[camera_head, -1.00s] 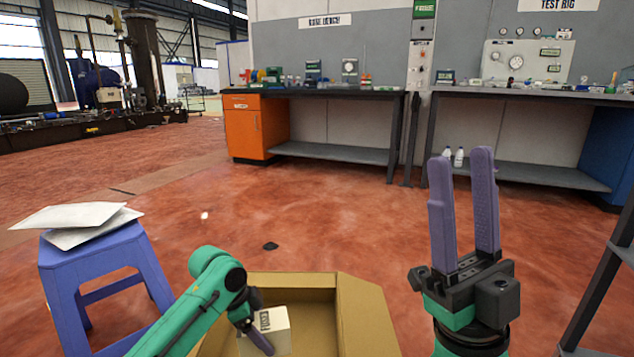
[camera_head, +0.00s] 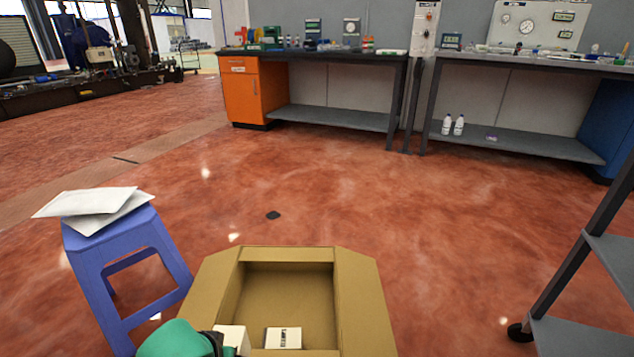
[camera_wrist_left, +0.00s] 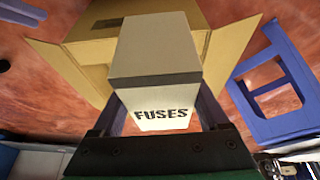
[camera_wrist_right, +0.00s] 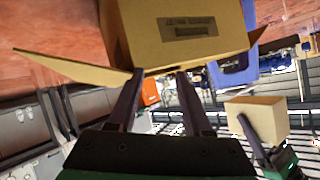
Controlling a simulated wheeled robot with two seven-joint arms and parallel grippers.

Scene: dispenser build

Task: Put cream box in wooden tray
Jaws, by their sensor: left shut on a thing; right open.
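A cream box (camera_wrist_left: 163,95) marked FUSES sits between the fingers of my left gripper (camera_wrist_left: 160,108), which is shut on it. In the head view, part of a pale box (camera_head: 233,338) shows beside my green left arm at the carton's near left edge. The held box also shows in the right wrist view (camera_wrist_right: 258,118), beside the carton. My right gripper (camera_wrist_right: 157,78) is open and empty, with its fingers towards the carton's outer wall; it is outside the head view. I see no wooden tray in these frames.
An open cardboard carton (camera_head: 363,300) stands in front of me, flaps spread. Another pale labelled box (camera_head: 283,338) shows inside its near end. A blue stool (camera_head: 125,260) with pale packets (camera_head: 95,205) stands left. A dark shelf rack (camera_head: 590,290) stands right.

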